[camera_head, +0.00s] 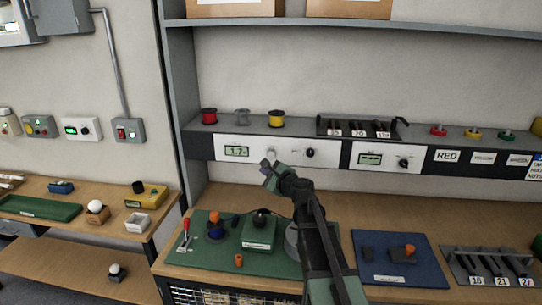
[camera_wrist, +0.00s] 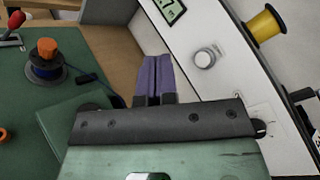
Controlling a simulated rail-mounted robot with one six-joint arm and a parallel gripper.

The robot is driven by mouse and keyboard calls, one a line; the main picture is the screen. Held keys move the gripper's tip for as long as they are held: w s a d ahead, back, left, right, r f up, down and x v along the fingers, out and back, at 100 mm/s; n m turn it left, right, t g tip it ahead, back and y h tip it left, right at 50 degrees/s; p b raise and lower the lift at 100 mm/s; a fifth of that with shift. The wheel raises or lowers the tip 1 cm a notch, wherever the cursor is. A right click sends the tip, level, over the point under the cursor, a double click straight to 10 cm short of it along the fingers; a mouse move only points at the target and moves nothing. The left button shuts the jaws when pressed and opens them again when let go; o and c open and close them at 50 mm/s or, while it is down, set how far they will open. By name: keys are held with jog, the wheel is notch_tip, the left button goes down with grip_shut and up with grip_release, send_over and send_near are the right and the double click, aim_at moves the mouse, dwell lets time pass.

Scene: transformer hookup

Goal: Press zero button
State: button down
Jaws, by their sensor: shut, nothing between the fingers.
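A white panel (camera_head: 225,150) on the shelf front carries a lit display (camera_head: 237,151), a pale round button (camera_head: 270,152) and a black knob (camera_head: 310,153). In the wrist view the pale round button (camera_wrist: 205,58) stands out from the panel, right of my fingers; its label is not readable. The display (camera_wrist: 172,9) shows partly there, ending in 7. My gripper (camera_head: 266,163) is in front of the panel, just below the button in the head view. In the wrist view its purple fingers (camera_wrist: 156,62) are together and empty, left of the button, with no visible contact.
Below is a green mat (camera_head: 205,258) with a red-handled lever (camera_head: 186,228), an orange-topped spool (camera_head: 215,224) and a green box (camera_head: 258,232). A yellow spool (camera_head: 276,118) stands above the panel. A second meter panel (camera_head: 385,157) is to the right.

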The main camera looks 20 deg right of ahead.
aim_at(270, 157)
dwell(0.3)
jog(key=shift+w+d, duration=0.7)
jog(key=shift+w, duration=0.6)
jog(key=shift+w+d, duration=0.7)
jog(key=shift+w, duration=0.55)
jog(key=shift+w+d, duration=0.7)
jog(key=shift+w, duration=0.6)
jog(key=shift+w, duration=0.1)
jog(key=shift+w+d, duration=0.2)
jog(key=shift+w, duration=0.05)
jog(key=shift+w+d, duration=0.2)
jog(key=shift+w, duration=0.15)
jog(key=shift+s, duration=0.1)
jog(key=shift+s+a, duration=0.4)
jog(key=shift+s, duration=0.2)
